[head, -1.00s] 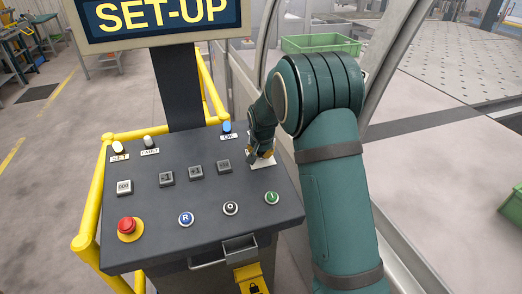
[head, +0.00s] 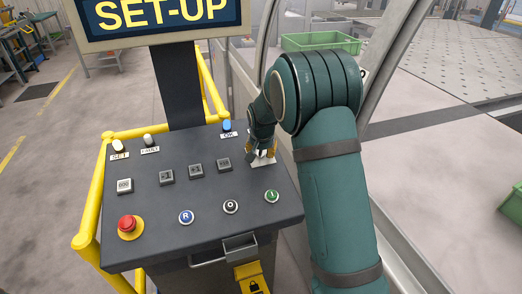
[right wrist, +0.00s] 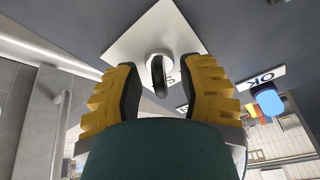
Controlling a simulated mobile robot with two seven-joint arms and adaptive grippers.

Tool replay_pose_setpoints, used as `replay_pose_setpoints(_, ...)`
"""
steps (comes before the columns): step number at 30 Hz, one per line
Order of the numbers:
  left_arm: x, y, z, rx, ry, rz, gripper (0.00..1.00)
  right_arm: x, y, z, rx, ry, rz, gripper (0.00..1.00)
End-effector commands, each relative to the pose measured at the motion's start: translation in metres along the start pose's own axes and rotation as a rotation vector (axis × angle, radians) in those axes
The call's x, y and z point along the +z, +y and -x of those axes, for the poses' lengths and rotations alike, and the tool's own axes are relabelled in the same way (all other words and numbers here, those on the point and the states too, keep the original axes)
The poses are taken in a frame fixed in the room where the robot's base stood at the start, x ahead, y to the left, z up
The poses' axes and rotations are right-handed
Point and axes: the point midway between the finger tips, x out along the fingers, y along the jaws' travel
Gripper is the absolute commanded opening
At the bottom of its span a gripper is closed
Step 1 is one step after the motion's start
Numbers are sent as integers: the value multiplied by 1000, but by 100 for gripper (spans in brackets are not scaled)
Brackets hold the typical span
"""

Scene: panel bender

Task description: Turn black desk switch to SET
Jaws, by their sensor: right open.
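The black switch (right wrist: 158,76) stands on a white plate (right wrist: 135,38) in the right wrist view. It has a pale round collar and a dark narrow lever. My right gripper (right wrist: 164,85) is open, with one yellow, dark-padded finger on each side of the switch and visible gaps between. In the head view my right gripper (head: 262,154) is over the white plate (head: 259,164) at the desk's right side and hides the switch. My left gripper is not in view.
The grey desk (head: 150,205) also holds a blue OK switch (head: 227,126), two white switches at the back left, several square buttons, a red emergency stop (head: 127,224) and round buttons along the front. A SET-UP screen (head: 160,18) stands behind. Yellow rails (head: 90,205) run along the left.

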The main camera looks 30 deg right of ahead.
Motion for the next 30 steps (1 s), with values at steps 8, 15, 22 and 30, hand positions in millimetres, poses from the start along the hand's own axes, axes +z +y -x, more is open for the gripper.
replay_pose_setpoints(8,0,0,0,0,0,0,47,-1,-2,40,-6,3,1,39)
replay_pose_setpoints(15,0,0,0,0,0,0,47,0,-2,88,-5,1,1,39)
replay_pose_setpoints(22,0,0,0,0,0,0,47,0,-1,114,-2,0,0,39)
replay_pose_setpoints(30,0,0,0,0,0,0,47,0,0,119,1,-2,0,39)
